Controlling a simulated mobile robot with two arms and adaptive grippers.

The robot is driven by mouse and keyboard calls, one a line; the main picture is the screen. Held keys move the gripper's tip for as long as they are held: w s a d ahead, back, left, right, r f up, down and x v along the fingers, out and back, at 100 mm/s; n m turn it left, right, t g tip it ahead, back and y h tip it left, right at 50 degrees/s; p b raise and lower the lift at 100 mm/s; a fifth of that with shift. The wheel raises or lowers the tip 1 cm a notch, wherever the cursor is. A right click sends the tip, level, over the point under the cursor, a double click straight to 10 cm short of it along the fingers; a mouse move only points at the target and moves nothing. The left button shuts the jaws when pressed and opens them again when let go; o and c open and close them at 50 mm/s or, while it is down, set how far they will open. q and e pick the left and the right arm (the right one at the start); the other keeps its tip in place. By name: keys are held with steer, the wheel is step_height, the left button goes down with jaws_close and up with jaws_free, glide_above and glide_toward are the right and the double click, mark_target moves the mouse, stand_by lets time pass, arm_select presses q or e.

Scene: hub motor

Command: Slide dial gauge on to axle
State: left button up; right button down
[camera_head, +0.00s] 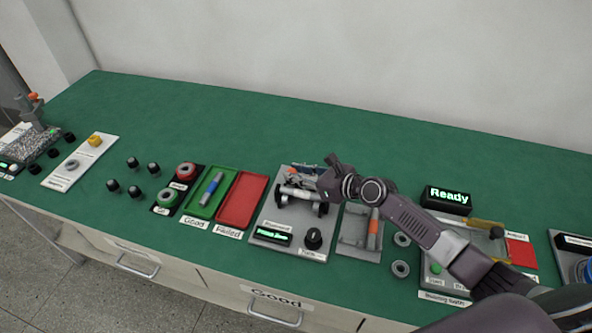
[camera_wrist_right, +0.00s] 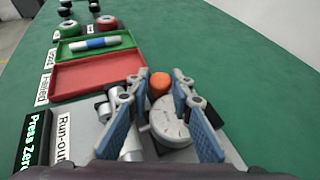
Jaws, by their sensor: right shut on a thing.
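The dial gauge (camera_wrist_right: 172,122) has a round pale face and lies between the blue finger pads of my right gripper (camera_wrist_right: 156,88) in the wrist view. An orange knob (camera_wrist_right: 160,82) shows beyond its face. My right gripper (camera_head: 328,180) is shut on the gauge, at the run-out station (camera_head: 265,220) in the head view. The silver axle (camera_head: 300,193) lies across the station's supports, just left of the gripper. In the wrist view a silver cylinder (camera_wrist_right: 130,147) shows beside the left finger. Whether the gauge touches the axle is hidden. My left gripper is not in view.
The red tray (camera_head: 241,200) is empty, left of the station. The green tray (camera_head: 197,205) holds a blue-and-silver axle (camera_head: 212,189). A grey tray (camera_head: 352,246) with an orange-banded part (camera_head: 374,230) is on the right. The green table behind the station is clear.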

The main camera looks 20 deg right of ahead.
steer(key=c, duration=1.7)
jaws_free()
steer(key=shift+s+a, duration=0.25)
steer(key=shift+d, duration=0.2)
steer(key=v, duration=1.2)
steer(key=shift+a, duration=0.1)
